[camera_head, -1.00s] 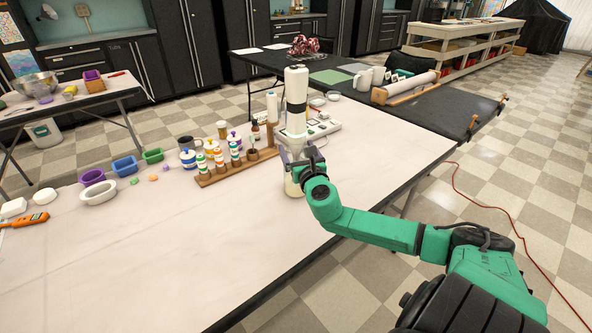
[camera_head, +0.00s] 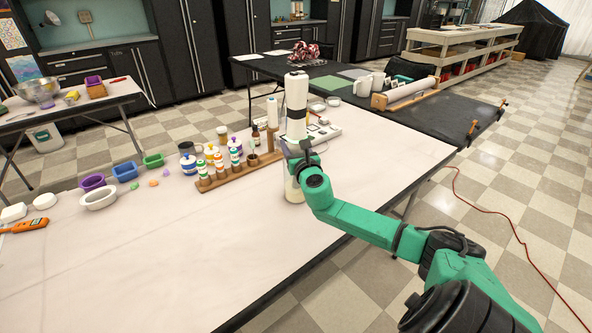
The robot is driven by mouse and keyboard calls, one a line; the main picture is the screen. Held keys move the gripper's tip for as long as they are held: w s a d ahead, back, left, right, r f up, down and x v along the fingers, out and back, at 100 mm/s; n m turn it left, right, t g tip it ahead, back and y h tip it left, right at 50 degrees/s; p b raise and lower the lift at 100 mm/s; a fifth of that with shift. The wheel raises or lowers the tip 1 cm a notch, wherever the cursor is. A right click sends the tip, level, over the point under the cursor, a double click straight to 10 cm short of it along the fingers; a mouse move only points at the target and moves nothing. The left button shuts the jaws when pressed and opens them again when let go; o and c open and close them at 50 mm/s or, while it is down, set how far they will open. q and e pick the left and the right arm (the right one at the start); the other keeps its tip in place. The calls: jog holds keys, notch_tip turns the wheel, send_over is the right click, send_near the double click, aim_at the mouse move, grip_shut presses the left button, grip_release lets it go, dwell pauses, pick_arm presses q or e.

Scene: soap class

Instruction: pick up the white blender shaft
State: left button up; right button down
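The white blender shaft (camera_head: 296,91) stands upright near the right end of the white table, with a black band around its middle. Its lower part is largely hidden by my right gripper. A clear container with pale contents (camera_head: 294,189) stands on the table directly below. My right gripper (camera_head: 293,149) is at the shaft's lower part, in front of or around it. The fingers are small and partly hidden, so I cannot tell whether they are closed on it. My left gripper is not in view.
A wooden rack with several small bottles (camera_head: 228,178) stands just left of the shaft. Several coloured bowls (camera_head: 125,171) and a white dish (camera_head: 98,199) lie further left. A white board (camera_head: 327,132) is behind. The front of the white table (camera_head: 180,255) is clear.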

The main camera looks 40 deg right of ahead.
jog(key=shift+r, duration=0.2)
notch_tip(320, 180, up, 19)
jog(key=p, duration=0.5)
jog(key=shift+r, duration=0.1)
notch_tip(320, 180, up, 3)
jog(key=shift+f+p, duration=0.2)
jog(key=shift+p, duration=1.05)
